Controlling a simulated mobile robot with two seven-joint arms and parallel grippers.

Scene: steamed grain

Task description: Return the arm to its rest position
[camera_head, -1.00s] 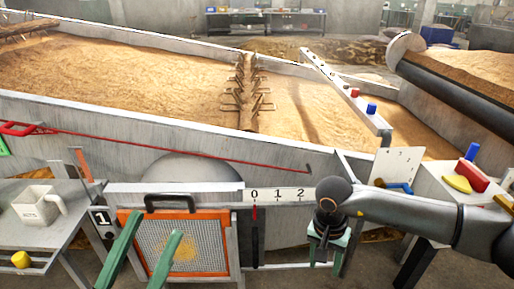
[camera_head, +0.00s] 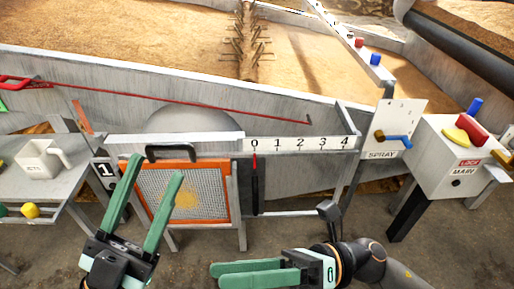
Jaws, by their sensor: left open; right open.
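My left gripper (camera_head: 146,212) is in the lower left of the head view, its two green fingers spread and pointing up in front of the orange-framed mesh screen (camera_head: 232,192). Nothing is between its fingers. My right gripper (camera_head: 214,277) is low at the bottom centre, turned sideways with its green fingers pointing left. It is open, and I see nothing held in it. My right arm (camera_head: 375,268) comes in from the lower right, below the scale and the control boxes.
A numbered scale (camera_head: 300,144) runs along the grain bed's front wall, with a dark-handled lever (camera_head: 255,190) below 0. The SPRAY panel (camera_head: 400,118) and MAIN box (camera_head: 440,150) stand right. A side table (camera_head: 75,190) holds a white cup (camera_head: 40,160). Floor shows between the stands.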

